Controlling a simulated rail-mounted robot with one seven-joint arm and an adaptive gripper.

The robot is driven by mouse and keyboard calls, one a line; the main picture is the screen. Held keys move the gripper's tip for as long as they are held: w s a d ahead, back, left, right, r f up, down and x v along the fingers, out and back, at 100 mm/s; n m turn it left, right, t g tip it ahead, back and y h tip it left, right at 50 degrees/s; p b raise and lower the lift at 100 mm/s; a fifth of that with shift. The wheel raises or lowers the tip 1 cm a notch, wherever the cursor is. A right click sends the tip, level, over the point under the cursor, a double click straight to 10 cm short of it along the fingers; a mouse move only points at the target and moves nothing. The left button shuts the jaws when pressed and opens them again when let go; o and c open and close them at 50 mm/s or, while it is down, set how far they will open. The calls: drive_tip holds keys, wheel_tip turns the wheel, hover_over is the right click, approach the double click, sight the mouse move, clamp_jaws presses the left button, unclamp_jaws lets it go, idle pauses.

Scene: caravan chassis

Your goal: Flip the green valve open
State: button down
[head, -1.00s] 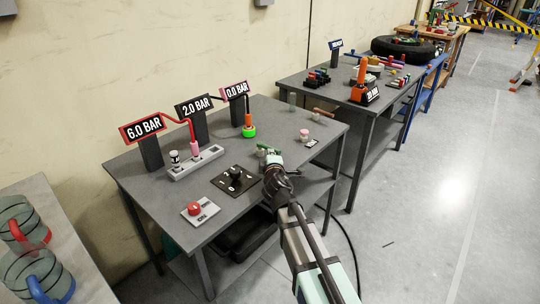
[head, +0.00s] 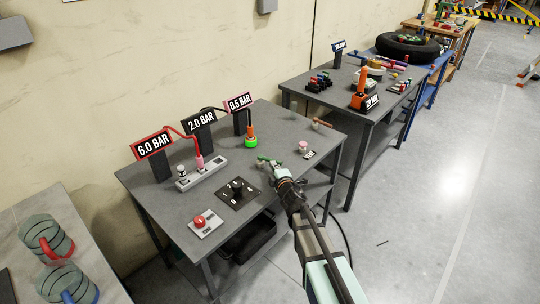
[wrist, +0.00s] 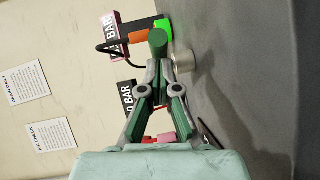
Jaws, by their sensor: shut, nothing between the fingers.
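The green valve (head: 264,159) stands on the near table, toward its right side. In the wrist view its green handle (wrist: 158,42) shows end-on, just beyond my fingertips, beside a silver cylindrical body (wrist: 183,62). My gripper (head: 277,166) is shut and empty, at the right side of the valve in the head view. In the wrist view my gripper (wrist: 160,70) has its fingertips together, right at the handle; I cannot tell whether they touch it. Part of the valve is hidden behind the fingers.
Signs read 6.0 BAR (head: 154,144), 2.0 BAR (head: 199,122) and 0.5 BAR (head: 239,102). A black rotary switch (head: 237,187) and a red button (head: 200,220) lie left of my arm. A pink-topped knob (head: 302,146) stands right of the valve. Open floor lies right.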

drive_tip(key=shift+d+r+p, duration=0.1)
drive_tip(key=shift+d+p, duration=0.15)
drive_tip(key=shift+p, duration=0.55)
